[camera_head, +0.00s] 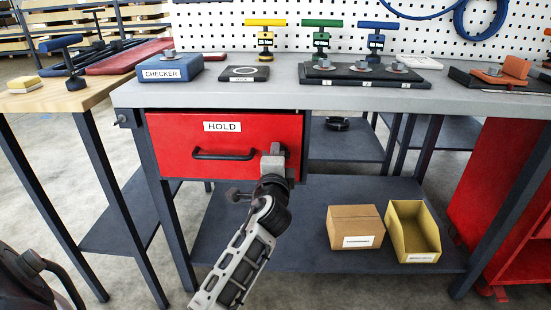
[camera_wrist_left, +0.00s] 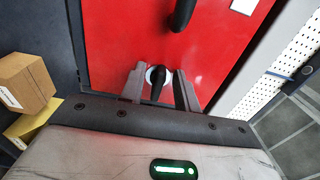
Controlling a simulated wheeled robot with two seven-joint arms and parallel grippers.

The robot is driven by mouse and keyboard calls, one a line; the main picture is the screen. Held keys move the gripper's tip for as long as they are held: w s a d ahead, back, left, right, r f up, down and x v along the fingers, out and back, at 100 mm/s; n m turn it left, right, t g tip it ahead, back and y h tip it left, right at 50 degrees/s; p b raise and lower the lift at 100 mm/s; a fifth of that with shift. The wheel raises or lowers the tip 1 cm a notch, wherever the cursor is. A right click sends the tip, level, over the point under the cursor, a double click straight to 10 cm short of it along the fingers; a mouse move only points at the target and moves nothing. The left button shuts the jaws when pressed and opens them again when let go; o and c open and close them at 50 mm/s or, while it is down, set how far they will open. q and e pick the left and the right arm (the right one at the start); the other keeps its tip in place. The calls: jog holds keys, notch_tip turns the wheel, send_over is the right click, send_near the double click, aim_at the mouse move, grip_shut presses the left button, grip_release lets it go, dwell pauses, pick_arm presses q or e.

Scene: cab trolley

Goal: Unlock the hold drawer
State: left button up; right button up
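The red hold drawer (camera_head: 170,135) sits closed under the grey workbench, with a white HOLD label (camera_head: 222,127) and a black bar handle (camera_head: 223,155). In the left wrist view the drawer front (camera_wrist_left: 120,30) fills the middle. Its lock (camera_wrist_left: 158,78), a pale ring with a dark knob or key, shows between my fingers. My left gripper (camera_head: 273,160) is at the lower right of the drawer front and hides the lock in the head view. In the wrist view its two fingers (camera_wrist_left: 159,90) stand apart on either side of the knob, with small gaps. My right gripper is not in view.
A blue CHECKER box (camera_head: 170,68), a dark pad (camera_head: 244,74) and a black tray (camera_head: 330,76) of small parts stand on the bench. A cardboard box (camera_head: 355,226) and a yellow bin (camera_head: 413,232) stand on the lower shelf. A wooden table (camera_head: 50,98) adjoins at left.

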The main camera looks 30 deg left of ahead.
aim_at(277, 138)
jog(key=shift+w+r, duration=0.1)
